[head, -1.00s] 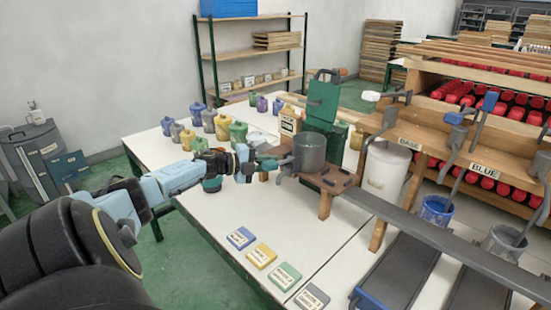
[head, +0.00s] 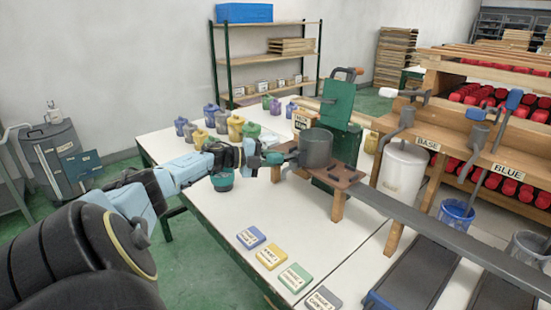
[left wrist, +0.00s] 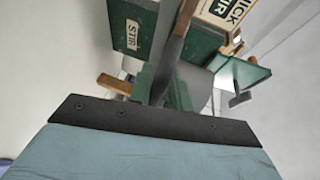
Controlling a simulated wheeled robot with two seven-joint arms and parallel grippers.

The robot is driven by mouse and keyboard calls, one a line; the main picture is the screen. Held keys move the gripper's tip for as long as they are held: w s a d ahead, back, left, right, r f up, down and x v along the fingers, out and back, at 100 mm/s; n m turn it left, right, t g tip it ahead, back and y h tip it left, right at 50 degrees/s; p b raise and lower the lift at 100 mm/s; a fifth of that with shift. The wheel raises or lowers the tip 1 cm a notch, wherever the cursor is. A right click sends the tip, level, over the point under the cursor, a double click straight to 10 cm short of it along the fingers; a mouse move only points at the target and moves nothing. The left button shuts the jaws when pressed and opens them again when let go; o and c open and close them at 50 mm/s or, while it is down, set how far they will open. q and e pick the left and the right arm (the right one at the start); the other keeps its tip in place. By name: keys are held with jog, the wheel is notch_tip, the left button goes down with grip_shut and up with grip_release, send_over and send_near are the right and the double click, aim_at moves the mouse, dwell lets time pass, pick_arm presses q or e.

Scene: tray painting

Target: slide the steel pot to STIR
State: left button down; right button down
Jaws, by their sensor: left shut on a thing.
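The steel pot (head: 316,148) stands upright on a brown wooden stand (head: 345,176) at the head of a long grey rail. My left gripper (head: 277,158) comes in from the left and is shut on the pot's handle. The fingertips are small and hard to make out in the head view. In the left wrist view a dark handle bar (left wrist: 178,45) runs up from the gripper, and a STIR label (left wrist: 133,33) shows on a green part at the upper left. My right gripper is out of view.
A green upright machine (head: 337,105) stands just behind the pot, with a lettered sign (head: 301,122) beside it. A grey rail (head: 430,225) runs off to the lower right. Several coloured jars stand at the back of the white table (head: 222,210); coloured blocks lie in front.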

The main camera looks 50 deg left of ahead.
pick_arm(q)
jog(key=c, duration=1.5)
grip_release()
jog(key=shift+s+a+f, duration=0.2)
jog(key=shift+s+f, duration=0.05)
jog(key=shift+f, duration=0.25)
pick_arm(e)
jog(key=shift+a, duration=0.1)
pick_arm(q)
jog(key=shift+w+r, duration=0.15)
jog(key=shift+r, duration=0.05)
